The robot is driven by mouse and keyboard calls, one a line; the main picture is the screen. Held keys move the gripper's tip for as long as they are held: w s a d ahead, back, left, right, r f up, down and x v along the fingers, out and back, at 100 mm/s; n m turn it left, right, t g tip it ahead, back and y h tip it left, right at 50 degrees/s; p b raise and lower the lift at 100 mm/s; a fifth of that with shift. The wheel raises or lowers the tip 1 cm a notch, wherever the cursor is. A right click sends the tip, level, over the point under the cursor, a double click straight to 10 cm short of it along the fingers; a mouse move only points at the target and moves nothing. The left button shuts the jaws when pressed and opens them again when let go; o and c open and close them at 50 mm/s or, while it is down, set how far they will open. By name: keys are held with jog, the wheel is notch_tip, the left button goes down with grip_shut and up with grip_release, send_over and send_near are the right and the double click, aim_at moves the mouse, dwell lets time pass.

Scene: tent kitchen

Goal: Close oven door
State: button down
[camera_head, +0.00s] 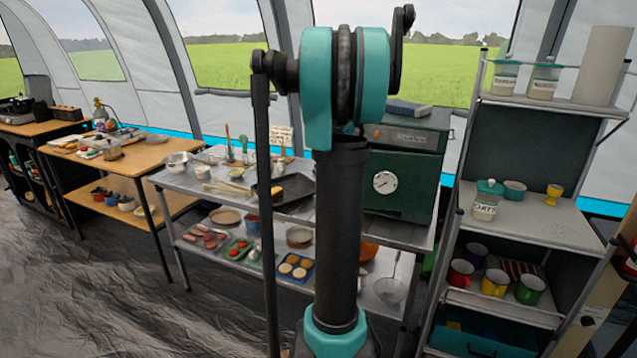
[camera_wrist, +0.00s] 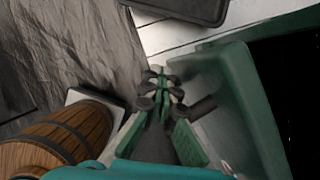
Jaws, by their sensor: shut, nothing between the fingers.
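The green oven (camera_head: 405,160) stands on the metal table behind my arm, with a round white gauge (camera_head: 385,182) on its front. My arm hides part of its left side, and I cannot tell from the head view how far its door stands open. In the wrist view a green oven panel (camera_wrist: 215,75) lies right beside my gripper (camera_wrist: 161,82), with a black area at the far right. A short dark bar, perhaps a handle, sticks out near the fingers. My gripper is shut and empty; I cannot tell whether it touches the panel. It is hidden in the head view.
The metal table (camera_head: 222,187) holds a dark pan (camera_head: 290,188), bowls and utensils. A shelf rack (camera_head: 535,222) with jars and mugs stands close to the oven's right. A wooden barrel (camera_wrist: 55,140) shows in the wrist view. Open floor lies at the left front.

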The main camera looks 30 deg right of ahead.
jog(key=shift+w+d, duration=0.85)
jog(key=shift+w, duration=0.15)
jog(key=shift+w+d, duration=0.8)
jog(key=shift+w, duration=0.2)
jog(key=shift+s, duration=0.1)
